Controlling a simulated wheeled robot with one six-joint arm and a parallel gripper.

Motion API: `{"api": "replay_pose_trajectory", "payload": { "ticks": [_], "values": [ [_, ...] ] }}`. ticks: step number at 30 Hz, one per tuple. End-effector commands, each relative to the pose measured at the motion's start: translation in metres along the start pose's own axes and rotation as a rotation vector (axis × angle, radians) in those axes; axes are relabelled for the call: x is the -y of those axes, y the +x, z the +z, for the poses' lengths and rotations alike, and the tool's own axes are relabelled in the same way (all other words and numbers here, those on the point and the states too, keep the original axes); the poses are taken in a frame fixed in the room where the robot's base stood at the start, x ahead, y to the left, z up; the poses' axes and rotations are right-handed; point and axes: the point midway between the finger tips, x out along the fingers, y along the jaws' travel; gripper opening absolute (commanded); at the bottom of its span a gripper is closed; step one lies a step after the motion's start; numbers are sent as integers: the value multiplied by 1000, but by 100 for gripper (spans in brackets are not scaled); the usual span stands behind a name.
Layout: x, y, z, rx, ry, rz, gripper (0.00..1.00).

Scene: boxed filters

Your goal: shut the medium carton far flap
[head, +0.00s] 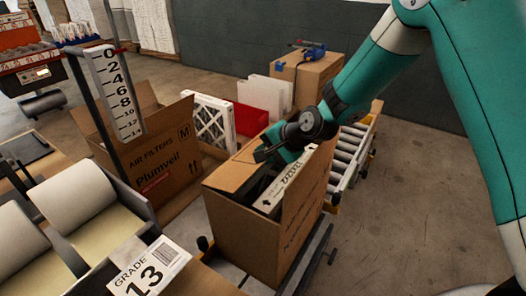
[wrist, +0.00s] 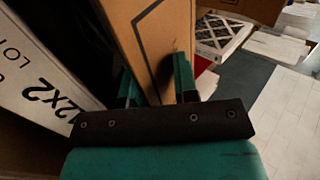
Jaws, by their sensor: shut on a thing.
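An open brown carton (head: 245,232) stands in the middle of the head view. Its flap (head: 232,174) rises at the left, back side of the opening. A white-edged filter (head: 285,183) stands inside the carton; in the wrist view its printed side (wrist: 45,75) is at the left. My gripper (head: 272,150) is above the carton opening, shut on a cardboard flap, with one finger on each side of the panel (wrist: 155,40). The arm and gripper hide part of the flap. A second open carton (head: 160,165), marked M and AIR FILTERS, stands to the left.
A roller conveyor (head: 350,150) is behind the carton at the right. A ruler post (head: 118,95) and a GRADE 13 sign (head: 148,268) are at the left. Floor at right is clear.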

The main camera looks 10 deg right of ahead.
Motion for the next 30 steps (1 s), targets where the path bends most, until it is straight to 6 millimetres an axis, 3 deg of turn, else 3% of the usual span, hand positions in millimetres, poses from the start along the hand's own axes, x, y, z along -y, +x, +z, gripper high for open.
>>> {"api": "replay_pose_trajectory", "payload": {
  "ticks": [1,7,8,16,20,30],
  "values": [
    [-10,3,1,3,3,24,0],
    [-10,3,1,3,3,24,0],
    [-10,3,1,3,3,23,30],
    [-5,0,0,0,2,16,30],
    [8,-10,0,-2,-1,10,30],
    [68,-71,0,-3,-3,6,30]
  ]
}}
